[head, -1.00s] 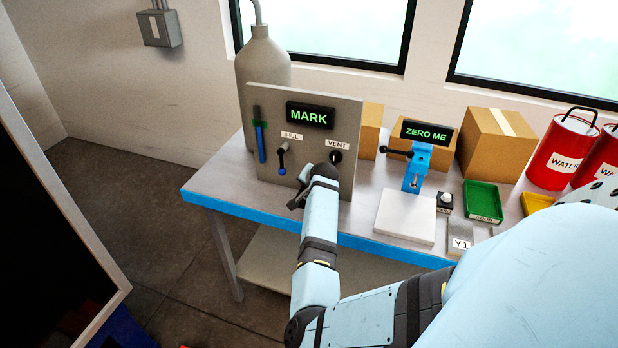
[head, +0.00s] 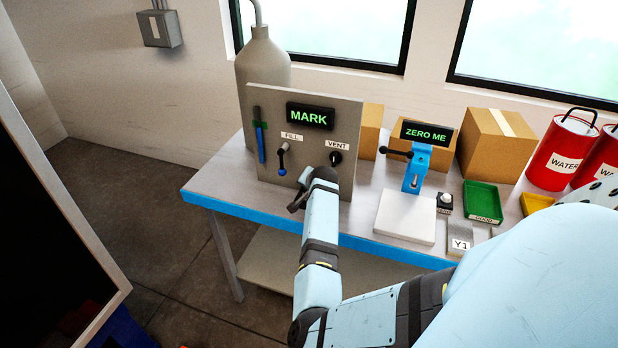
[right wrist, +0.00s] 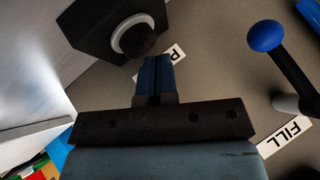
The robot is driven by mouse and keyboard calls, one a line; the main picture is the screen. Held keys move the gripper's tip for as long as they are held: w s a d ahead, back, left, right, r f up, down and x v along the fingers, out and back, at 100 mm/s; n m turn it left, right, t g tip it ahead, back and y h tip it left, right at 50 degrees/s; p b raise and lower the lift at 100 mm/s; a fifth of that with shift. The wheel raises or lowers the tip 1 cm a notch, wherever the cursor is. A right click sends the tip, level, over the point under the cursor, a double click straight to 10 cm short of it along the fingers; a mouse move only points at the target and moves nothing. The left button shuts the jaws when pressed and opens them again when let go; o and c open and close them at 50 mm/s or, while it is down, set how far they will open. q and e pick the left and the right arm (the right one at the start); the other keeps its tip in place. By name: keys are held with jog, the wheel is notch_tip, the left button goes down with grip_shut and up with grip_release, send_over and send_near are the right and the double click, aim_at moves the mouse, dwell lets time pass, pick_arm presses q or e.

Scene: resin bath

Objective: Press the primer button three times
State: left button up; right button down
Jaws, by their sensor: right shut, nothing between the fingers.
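The primer button is a dark round knob in a white ring (right wrist: 135,38) on a black block, at the top of the right wrist view. A partly covered label beside it shows only a letter or two. My right gripper (right wrist: 156,62) is shut and empty, its blue fingertips just below the knob. I cannot tell whether they touch it. In the head view my right gripper (head: 297,203) is low in front of the grey panel (head: 350,110), and my arm hides the button there. My left gripper is not in view.
The FILL lever (head: 283,158) with its blue ball is close left of my gripper, and the VENT knob (head: 336,157) is above right. The panel display (head: 310,116) reads MARK. A scale plate (head: 404,218), boxes and red water buckets stand to the right.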

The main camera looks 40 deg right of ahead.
jog(key=shift+f, duration=0.55)
dwell(0.6)
jog(key=shift+r+p, duration=0.95)
jog(key=shift+r, duration=0.05)
notch_tip(320, 180, up, 5)
jog(key=p, duration=0.5)
dwell(0.4)
dwell(0.7)
jog(key=shift+w, duration=0.1)
dwell(1.2)
